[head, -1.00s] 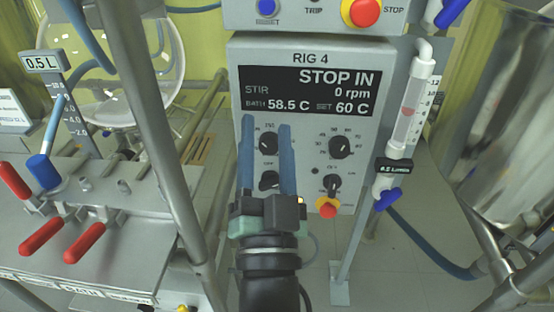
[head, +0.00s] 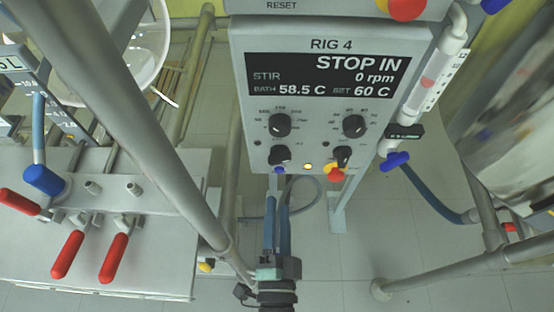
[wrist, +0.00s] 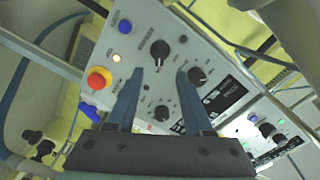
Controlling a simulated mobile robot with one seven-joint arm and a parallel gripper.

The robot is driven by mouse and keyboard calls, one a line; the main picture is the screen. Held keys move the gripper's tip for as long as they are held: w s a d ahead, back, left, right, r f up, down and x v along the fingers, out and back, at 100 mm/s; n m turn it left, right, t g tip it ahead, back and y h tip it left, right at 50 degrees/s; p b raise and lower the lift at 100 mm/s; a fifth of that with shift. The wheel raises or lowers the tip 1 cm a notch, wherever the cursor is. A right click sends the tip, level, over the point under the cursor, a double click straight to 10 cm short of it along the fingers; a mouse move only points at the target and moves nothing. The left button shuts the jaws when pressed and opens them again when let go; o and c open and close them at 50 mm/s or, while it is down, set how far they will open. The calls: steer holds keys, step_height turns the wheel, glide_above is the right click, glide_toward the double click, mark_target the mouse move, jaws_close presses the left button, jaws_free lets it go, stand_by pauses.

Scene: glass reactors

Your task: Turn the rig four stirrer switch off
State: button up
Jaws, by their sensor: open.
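The Rig 4 panel (head: 240,120) fills the middle of the head view; its screen (head: 329,76) reads STOP IN, 0 rpm. Below it are two upper dials and two lower black knobs. The lower left knob (head: 280,155) sits under the left dial (head: 279,125); its small label is unreadable, so I cannot confirm it is the stirrer switch. My gripper (head: 276,182) is open and empty, below the panel's lower edge in the head view. In the wrist view the lower left knob (wrist: 160,49) lies beyond the gap between my fingertips (wrist: 160,72), apparently untouched.
A red and yellow stop button (head: 335,172), a lit lamp (head: 308,166) and a blue button (head: 278,170) line the panel's lower edge. A metal post (head: 130,110) and red-handled valves (head: 113,257) stand left. A flow tube (head: 430,85) and blue hose (head: 435,195) are right.

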mark_target(279, 163)
steer(key=w, duration=1)
steer(key=shift+w, duration=0.1)
steer(key=shift+c, duration=0.3)
jaws_close()
